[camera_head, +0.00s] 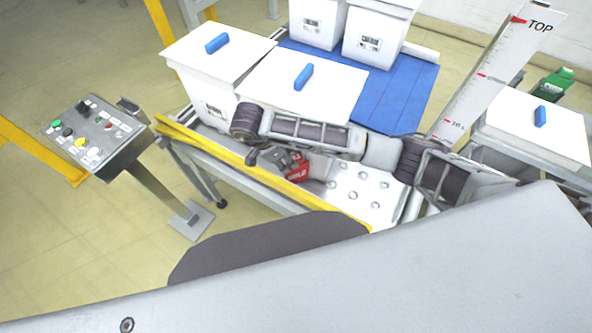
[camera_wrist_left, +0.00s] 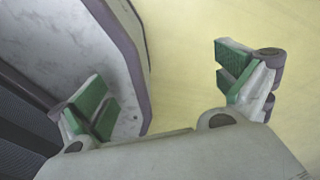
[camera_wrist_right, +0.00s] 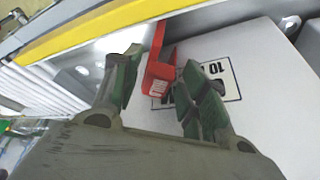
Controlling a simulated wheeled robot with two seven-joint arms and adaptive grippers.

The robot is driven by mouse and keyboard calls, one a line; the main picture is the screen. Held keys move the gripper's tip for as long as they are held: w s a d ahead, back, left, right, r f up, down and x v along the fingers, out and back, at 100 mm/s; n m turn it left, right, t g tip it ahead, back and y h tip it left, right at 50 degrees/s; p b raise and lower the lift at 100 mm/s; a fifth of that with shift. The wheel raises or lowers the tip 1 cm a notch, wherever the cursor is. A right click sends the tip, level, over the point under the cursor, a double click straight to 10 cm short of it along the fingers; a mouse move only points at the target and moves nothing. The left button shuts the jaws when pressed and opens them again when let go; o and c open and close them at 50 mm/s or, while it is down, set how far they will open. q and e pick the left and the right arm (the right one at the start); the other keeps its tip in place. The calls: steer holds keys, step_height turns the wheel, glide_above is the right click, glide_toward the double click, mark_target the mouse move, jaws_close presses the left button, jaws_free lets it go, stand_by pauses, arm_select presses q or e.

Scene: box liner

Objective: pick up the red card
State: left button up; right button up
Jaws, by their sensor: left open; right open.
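The red card (camera_head: 299,171) with white lettering is on the near side of the conveyor frame, by the yellow rail, partly hidden by my right gripper (camera_head: 277,159). In the right wrist view the red card (camera_wrist_right: 158,78) appears between the open fingers of my right gripper (camera_wrist_right: 162,66). Its right edge is close to the right finger; I cannot tell whether they touch. A white box with a black printed label (camera_wrist_right: 222,78) lies behind it in that view. My left gripper (camera_wrist_left: 160,72) is open and empty, with floor and a grey-white panel behind it; the head view does not show it.
A yellow rail (camera_head: 232,171) runs along the conveyor's near edge. White lidded boxes (camera_head: 215,56) with blue handles stand behind my right arm, near a blue mat (camera_head: 395,98). A button panel (camera_head: 92,135) stands left. A tall scale board (camera_head: 497,75) rises at right.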

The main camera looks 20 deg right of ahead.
steer(key=x, duration=0.4)
steer(key=shift+a, duration=0.1)
steer(key=shift+w, duration=0.1)
arm_select(q)
steer(key=shift+w+a+r, duration=0.15)
steer(key=shift+w+a, duration=0.1)
steer(key=shift+w, duration=0.2)
steer(key=shift+w+a+r, duration=0.1)
steer(key=shift+w+a, duration=0.1)
steer(key=shift+w, duration=0.2)
steer(key=shift+d, duration=0.1)
